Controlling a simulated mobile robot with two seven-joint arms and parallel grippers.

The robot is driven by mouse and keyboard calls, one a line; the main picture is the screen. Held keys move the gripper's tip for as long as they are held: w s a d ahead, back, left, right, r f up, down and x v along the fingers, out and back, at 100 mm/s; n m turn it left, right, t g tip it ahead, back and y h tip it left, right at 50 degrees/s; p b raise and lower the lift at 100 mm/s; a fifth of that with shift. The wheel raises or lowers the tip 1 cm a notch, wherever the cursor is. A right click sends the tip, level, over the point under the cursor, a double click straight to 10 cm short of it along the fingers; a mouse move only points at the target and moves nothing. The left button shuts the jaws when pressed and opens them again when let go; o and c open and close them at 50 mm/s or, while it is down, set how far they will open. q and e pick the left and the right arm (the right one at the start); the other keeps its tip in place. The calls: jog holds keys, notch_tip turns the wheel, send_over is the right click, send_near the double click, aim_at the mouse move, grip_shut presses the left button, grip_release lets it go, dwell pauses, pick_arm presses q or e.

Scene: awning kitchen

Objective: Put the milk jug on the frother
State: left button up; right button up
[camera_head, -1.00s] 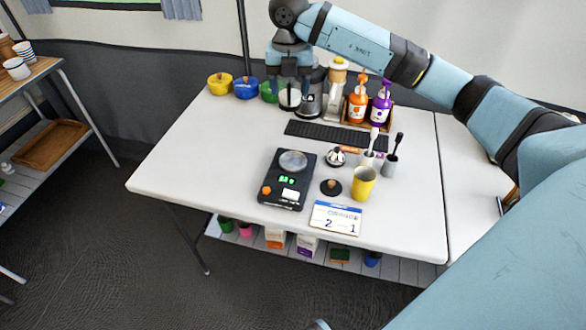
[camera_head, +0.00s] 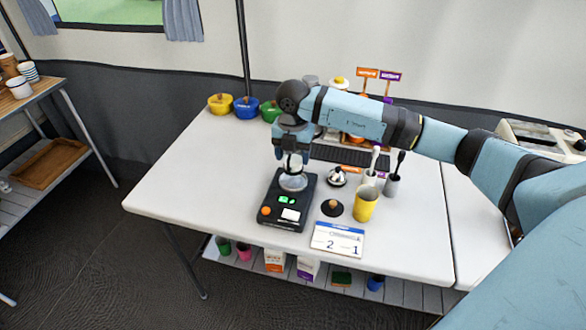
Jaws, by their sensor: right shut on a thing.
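The milk jug (camera_head: 293,180) is a small pale grey vessel, partly hidden by my right gripper (camera_head: 292,160). My right gripper points down and is shut on it. The frother (camera_head: 272,219) appears to be the flat black device with an orange knob, a green display and a round plate at its back. The jug is over that round plate; I cannot tell whether it touches it or hangs just above. My left gripper is out of view.
A bell (camera_head: 337,177), a black disc with a wooden knob (camera_head: 332,207), a yellow cup (camera_head: 366,204) and a number card (camera_head: 338,239) stand right of the device. Yellow, blue and green bowls line the back left. The table's left part (camera_head: 195,185) is clear.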

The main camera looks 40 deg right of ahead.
aim_at(293, 168)
jog(key=shift+f, duration=2.35)
jog(key=shift+f+b, duration=0.2)
jog(key=shift+b, duration=0.1)
jog(key=o, duration=1.1)
jog(key=shift+c, duration=0.2)
